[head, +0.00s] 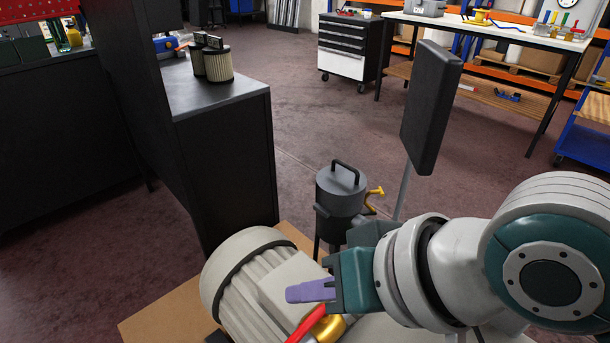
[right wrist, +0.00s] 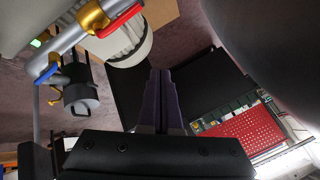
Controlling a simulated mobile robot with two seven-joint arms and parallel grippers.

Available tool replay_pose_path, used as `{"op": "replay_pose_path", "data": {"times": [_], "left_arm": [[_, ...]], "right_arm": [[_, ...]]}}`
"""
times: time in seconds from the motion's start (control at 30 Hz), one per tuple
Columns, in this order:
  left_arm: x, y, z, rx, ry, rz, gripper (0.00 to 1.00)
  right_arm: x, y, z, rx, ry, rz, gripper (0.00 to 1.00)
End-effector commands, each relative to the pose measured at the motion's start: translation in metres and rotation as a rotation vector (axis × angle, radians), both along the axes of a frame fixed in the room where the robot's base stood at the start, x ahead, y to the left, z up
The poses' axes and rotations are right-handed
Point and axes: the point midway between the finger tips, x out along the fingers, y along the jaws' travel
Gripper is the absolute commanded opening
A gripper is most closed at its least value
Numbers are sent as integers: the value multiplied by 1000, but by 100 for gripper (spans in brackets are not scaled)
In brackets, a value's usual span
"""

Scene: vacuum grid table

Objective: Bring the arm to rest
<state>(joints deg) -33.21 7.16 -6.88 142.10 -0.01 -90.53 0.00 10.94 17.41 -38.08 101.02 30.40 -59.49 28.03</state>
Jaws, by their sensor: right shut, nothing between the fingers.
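My right arm comes in from the right in the head view, over a grey ribbed motor-like housing (head: 243,270). Its gripper (head: 308,291) has purple fingers that point left and are shut with nothing between them. In the right wrist view the two fingers (right wrist: 162,88) lie together. A red lever (head: 306,325) on a brass valve (head: 328,329) sits just below the fingers in the head view; whether they touch cannot be told. The right wrist view shows the red lever (right wrist: 119,21) up and left of the fingers, apart from them. My left gripper is not in view.
A black canister (head: 341,193) with a yellow tap stands behind the gripper. A dark panel on a pole (head: 430,107) rises beside it. A black cabinet (head: 228,140) bears cylindrical filters (head: 217,64). A blue lever (right wrist: 46,73) shows on the pipe. Open floor (head: 320,120) lies beyond.

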Motion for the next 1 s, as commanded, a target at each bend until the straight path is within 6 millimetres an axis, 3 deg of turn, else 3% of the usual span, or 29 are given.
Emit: {"op": "replay_pose_path", "data": {"times": [0.1,0.27,0.43,0.6,0.9,1.0], "left_arm": [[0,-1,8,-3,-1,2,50],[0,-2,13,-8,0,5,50],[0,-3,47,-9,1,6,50],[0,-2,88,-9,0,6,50],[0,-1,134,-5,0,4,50],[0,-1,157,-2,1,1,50]], "right_arm": [[0,0,21,0,-1,0,0],[-2,-1,35,-2,-1,2,0],[-27,-16,66,-56,-13,7,0],[-69,-68,99,-212,-7,-22,0],[-145,-163,141,-500,106,-83,0],[-153,-173,166,-537,121,-85,0]]}}
